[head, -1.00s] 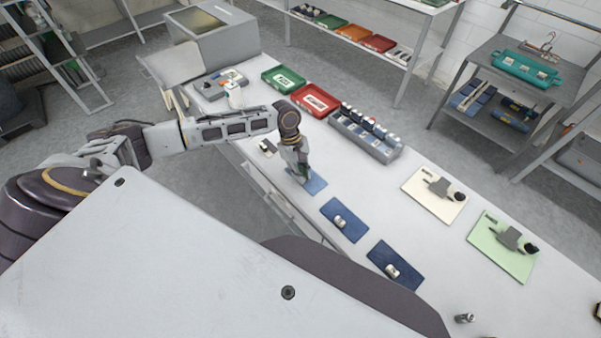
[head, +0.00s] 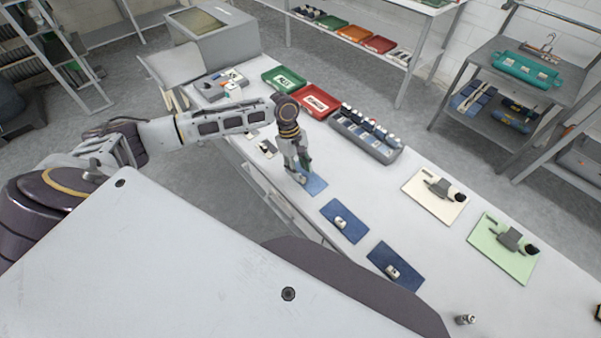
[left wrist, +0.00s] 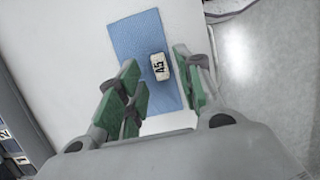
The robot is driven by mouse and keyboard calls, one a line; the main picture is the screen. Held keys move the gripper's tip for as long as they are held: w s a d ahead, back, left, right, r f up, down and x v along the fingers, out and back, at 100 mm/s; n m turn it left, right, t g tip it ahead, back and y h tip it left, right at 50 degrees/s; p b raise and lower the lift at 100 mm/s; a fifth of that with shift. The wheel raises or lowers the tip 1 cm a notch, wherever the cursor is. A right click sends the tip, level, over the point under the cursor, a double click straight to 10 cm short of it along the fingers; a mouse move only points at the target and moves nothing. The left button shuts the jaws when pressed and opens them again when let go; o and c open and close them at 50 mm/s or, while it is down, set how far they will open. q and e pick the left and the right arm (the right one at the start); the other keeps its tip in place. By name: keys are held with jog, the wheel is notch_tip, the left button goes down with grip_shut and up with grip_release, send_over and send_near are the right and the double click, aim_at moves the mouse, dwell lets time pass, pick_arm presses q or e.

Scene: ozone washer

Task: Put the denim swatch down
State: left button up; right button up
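The denim swatch (head: 316,184) is a blue cloth lying flat on the white bench, nearest my left gripper in a row of blue cloths. In the left wrist view the swatch (left wrist: 133,38) carries a white tag (left wrist: 159,66) marked A5. My left gripper (head: 301,176) is over the swatch's near left part and hides some of it. In the left wrist view its green-padded fingers (left wrist: 160,88) are spread apart, one on each side of the tag, with a clear gap to it. My right gripper is not in view.
Two more blue swatches with tags, one in the middle (head: 355,230) and one nearer (head: 382,254), lie to the right. A cream board (head: 420,203) and a green board (head: 490,254) are farther right. A bottle rack (head: 384,154), red tray (head: 327,115) and green tray (head: 271,83) stand behind.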

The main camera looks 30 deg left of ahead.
pick_arm(q)
jog(key=v, duration=0.9)
jog(key=shift+r, duration=0.25)
dwell(0.4)
